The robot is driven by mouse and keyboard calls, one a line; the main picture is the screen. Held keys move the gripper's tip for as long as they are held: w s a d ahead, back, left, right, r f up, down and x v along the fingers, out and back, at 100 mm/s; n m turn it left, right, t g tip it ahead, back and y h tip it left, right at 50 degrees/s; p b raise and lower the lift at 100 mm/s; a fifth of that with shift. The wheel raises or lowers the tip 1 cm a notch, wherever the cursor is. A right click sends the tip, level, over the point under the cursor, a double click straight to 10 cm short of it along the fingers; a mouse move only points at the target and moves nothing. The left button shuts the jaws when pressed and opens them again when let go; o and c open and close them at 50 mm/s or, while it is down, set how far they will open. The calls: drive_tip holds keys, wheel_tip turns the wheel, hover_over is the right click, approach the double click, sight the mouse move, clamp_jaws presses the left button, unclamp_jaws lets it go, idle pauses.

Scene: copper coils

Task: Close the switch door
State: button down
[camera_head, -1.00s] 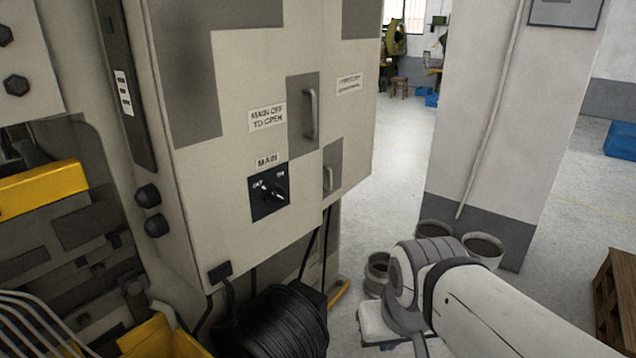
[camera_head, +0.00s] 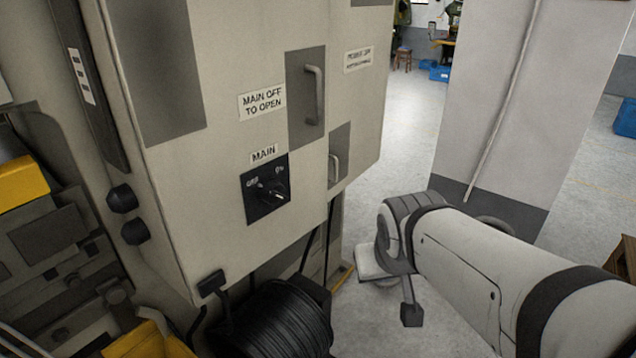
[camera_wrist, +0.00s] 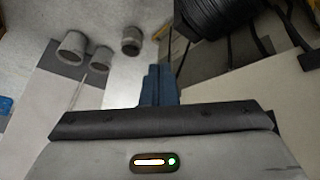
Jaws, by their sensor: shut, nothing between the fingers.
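The switch door (camera_head: 225,165) is a large beige cabinet panel. It carries a black MAIN rotary switch (camera_head: 266,190) and a label reading "MAIN OFF TO OPEN" (camera_head: 262,102). A grey upright handle (camera_head: 315,95) is on a dark patch to the right, with a smaller handle (camera_head: 334,168) below it. I cannot tell how far the door stands from its frame. In the wrist view, my gripper (camera_wrist: 158,84) shows dark blue fingers together, empty, and apart from the pale panel (camera_wrist: 287,112) at right. In the head view, my arm is right of the cabinet, below the handles.
A black cable coil (camera_head: 272,325) sits below the cabinet. Several grey buckets (camera_wrist: 72,47) stand on the floor by a pillar (camera_head: 500,110) at right. Yellow parts (camera_head: 20,183) are at left.

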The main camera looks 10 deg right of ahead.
drive_tip(key=w+d+t+h+b, duration=0.15)
drive_tip(key=w+d+t, duration=0.35)
drive_tip(key=w, duration=0.8)
drive_tip(key=n+t+y+b, duration=0.4)
drive_tip(key=n+y, duration=0.4)
drive_tip(key=y, duration=0.6)
approach(319, 190)
drive_tip(key=p+x, duration=0.3)
drive_tip(key=x, duration=0.3)
drive_tip(key=shift+w+a, duration=0.15)
drive_tip(key=shift+w, duration=0.1)
drive_tip(key=shift+w+a, duration=0.1)
